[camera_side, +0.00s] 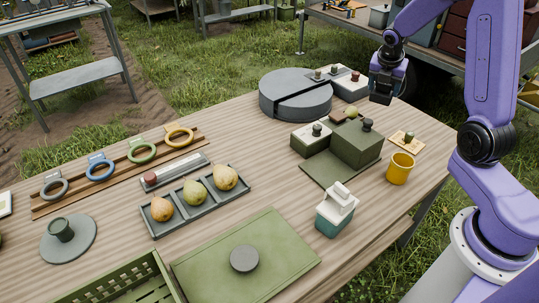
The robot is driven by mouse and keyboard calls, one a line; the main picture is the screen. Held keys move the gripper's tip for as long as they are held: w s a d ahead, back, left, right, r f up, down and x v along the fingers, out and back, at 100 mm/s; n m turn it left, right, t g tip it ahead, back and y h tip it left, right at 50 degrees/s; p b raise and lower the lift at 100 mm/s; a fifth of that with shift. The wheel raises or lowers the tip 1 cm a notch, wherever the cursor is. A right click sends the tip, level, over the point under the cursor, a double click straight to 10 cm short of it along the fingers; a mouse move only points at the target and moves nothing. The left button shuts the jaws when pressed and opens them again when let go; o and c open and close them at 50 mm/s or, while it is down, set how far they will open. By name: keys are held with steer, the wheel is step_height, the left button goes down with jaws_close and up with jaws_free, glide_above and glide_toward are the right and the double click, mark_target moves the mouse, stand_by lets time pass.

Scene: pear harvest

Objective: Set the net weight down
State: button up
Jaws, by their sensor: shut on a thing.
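My gripper (381,94) is at the upper right, above the far right part of the table and just right of a pale box with a red knob. It points down and is shut on a small dark thing, taken to be the net weight. That thing blends with the dark fingers, so its outline is hard to tell. A round dark grey disc (244,259) lies flat on a green panel (205,268) at the front of the table, far from my gripper.
Near my gripper are a grey round drum (292,104), a pale box (343,91), green boxes (357,151) and a yellow cup (399,169). Bare wood (232,137) lies left of the drum.

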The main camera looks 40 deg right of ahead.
steer(key=w+a+n+t+y, duration=0.2)
steer(key=a+n, duration=0.7)
steer(key=a, duration=2)
steer(key=shift+w+a+f, duration=0.3)
steer(key=shift+w+f, duration=2.1)
steer(key=shift+f, duration=0.15)
steer(key=shift+w+a+f, duration=0.35)
steer(key=shift+w+f, duration=2.05)
steer(key=shift+f, duration=0.1)
steer(key=shift+w+a+f, duration=0.3)
steer(key=shift+w+f, duration=2.1)
steer(key=shift+f, duration=0.15)
steer(key=shift+f+m, duration=0.3)
steer(key=shift+f, duration=1.1)
steer(key=shift+f, duration=0.1)
